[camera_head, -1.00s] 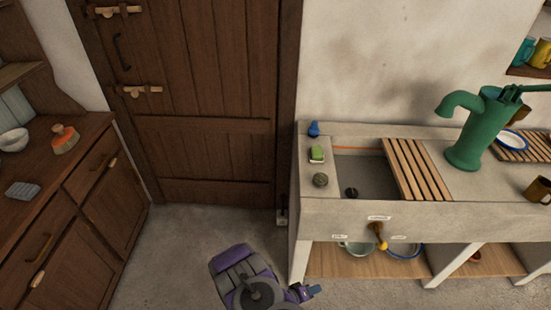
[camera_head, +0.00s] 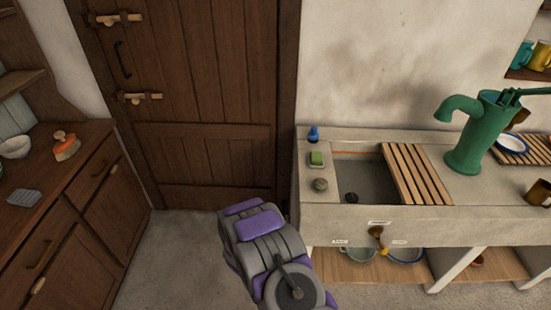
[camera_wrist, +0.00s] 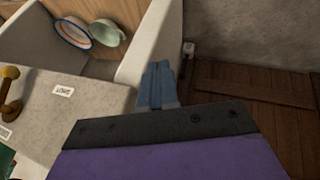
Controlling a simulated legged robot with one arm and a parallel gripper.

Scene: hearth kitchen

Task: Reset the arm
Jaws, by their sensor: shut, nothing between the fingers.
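My arm shows in the head view as a grey and purple link at the lower middle, over the floor left of the stone sink. The fingers are hidden there behind the link. In the wrist view my gripper (camera_wrist: 160,85) shows as blue-grey fingers held together, with nothing between them. The fingers appear close to the sink's end leg, with the floor and the door beyond; I cannot tell whether they touch anything.
The stone sink (camera_head: 335,218) stands right, with a slatted wooden board (camera_head: 417,172) and green pump (camera_head: 474,135). A wooden door (camera_head: 203,160) is behind, a dresser (camera_head: 85,205) left. Bowls (camera_wrist: 104,32) sit on the shelf under the sink. Floor between is clear.

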